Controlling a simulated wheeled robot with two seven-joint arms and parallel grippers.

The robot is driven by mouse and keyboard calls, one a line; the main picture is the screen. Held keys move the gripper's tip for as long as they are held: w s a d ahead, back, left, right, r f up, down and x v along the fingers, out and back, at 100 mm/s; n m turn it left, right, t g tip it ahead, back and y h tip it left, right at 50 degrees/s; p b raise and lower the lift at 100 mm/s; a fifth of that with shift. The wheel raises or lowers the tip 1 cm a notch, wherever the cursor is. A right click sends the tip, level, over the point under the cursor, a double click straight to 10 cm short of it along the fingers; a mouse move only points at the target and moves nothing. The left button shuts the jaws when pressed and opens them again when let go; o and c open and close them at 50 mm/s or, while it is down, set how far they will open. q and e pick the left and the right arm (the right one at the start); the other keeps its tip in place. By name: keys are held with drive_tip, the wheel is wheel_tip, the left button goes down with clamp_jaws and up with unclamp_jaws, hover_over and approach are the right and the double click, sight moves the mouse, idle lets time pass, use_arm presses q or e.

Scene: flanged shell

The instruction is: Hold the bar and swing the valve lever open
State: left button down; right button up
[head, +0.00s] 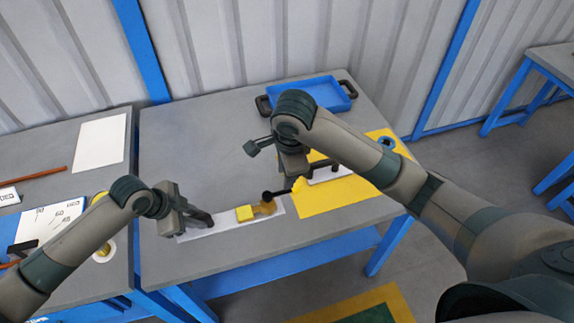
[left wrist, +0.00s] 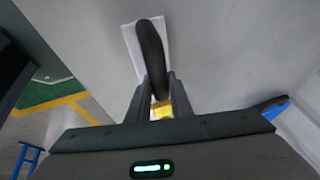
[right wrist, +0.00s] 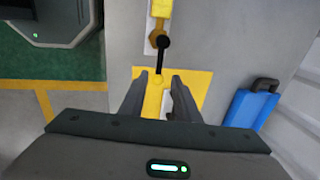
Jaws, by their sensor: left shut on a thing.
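A dark curved bar (left wrist: 151,50) stands on a pale strip-like base (head: 218,226). My left gripper (left wrist: 157,88) is shut on the bar; in the head view it (head: 188,216) is at the left end of the base. The valve has a yellow block (head: 245,213) and a brass-coloured body (head: 264,208) with a black ball (head: 267,196). A thin black lever with a yellow grip (right wrist: 152,100) runs from the ball. My right gripper (right wrist: 156,88) is open, its fingers on either side of the yellow grip with gaps showing. In the head view my right arm partly hides the lever.
A yellow mat (head: 335,198) lies under the lever's side of the table. A blue tray (head: 318,92) with dark handles stands at the back. The grey table (head: 205,120) is clear at the back left.

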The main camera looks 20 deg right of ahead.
drive_tip(key=shift+s+r, duration=0.2)
drive_tip(key=shift+r, duration=0.7)
drive_tip(key=shift+s+r, duration=0.2)
drive_tip(key=shift+r, duration=0.65)
use_arm(q)
drive_tip(key=c, duration=1.5)
unclamp_jaws()
drive_tip(key=shift+r, duration=0.1)
drive_tip(key=v, duration=1.1)
drive_tip(key=shift+a+r, duration=0.2)
drive_tip(key=shift+r, duration=0.15)
